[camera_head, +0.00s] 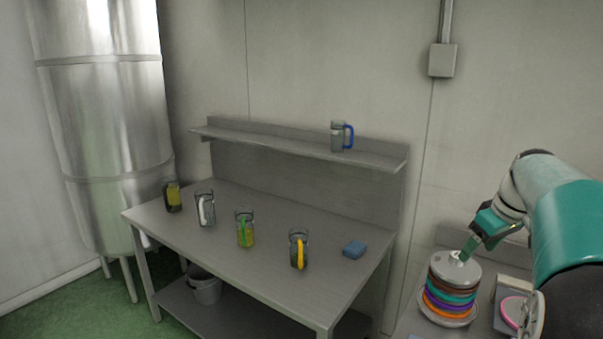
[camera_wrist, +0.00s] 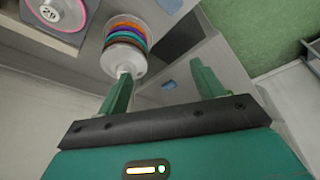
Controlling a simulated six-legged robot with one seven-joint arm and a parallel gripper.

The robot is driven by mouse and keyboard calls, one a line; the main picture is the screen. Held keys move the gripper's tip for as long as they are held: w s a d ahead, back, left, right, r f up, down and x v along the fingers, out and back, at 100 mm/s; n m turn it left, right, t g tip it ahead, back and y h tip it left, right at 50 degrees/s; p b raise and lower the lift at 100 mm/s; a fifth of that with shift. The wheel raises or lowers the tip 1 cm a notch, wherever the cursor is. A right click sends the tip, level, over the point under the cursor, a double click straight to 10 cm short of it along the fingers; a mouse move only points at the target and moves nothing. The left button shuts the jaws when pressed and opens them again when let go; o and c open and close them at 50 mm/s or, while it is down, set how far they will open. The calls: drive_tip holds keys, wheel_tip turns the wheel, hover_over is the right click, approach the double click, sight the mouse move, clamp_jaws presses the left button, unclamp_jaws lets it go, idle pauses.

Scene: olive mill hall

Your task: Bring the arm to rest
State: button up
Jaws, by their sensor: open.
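My arm (camera_head: 568,225) reaches in from the right edge in the head view, bent, with its hand pointing down and to the left. My gripper (camera_head: 468,252) is over the top of a stack of coloured discs (camera_head: 451,290) with a grey lid. In the wrist view my gripper (camera_wrist: 165,82) shows two green fingers spread wide apart with nothing between them. The disc stack (camera_wrist: 126,40) lies beyond the left finger there. I cannot tell whether a fingertip touches the lid.
A steel table (camera_head: 200,245) bears several jugs, one with a yellow handle (camera_head: 299,250), and a blue sponge (camera_head: 354,249). A blue-handled jug (camera_head: 338,136) stands on the wall shelf (camera_head: 280,145). A pink-rimmed scale (camera_wrist: 58,14) is beside the stack. A steel tank (camera_head: 105,120) stands left.

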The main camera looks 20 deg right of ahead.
drive_tip(key=s+a, duration=0.2)
drive_tip(key=a, duration=2.1)
drive_tip(key=s+a+f+t, duration=0.1)
drive_tip(key=s+a+f, duration=0.2)
drive_tip(key=s+a, duration=0.2)
drive_tip(key=s+a+f+m, duration=0.1)
drive_tip(key=s+a+f, duration=0.3)
drive_tip(key=s+a, duration=0.2)
drive_tip(key=a, duration=0.2)
drive_tip(key=shift+s+a+f+t, duration=0.2)
drive_tip(key=shift+a+t, duration=0.15)
drive_tip(key=shift+t, duration=0.05)
drive_tip(key=c, duration=0.6)
drive_tip(key=shift+d, duration=0.1)
drive_tip(key=shift+c, duration=0.4)
drive_tip(key=shift+d+m, duration=0.1)
drive_tip(key=shift+m, duration=0.2)
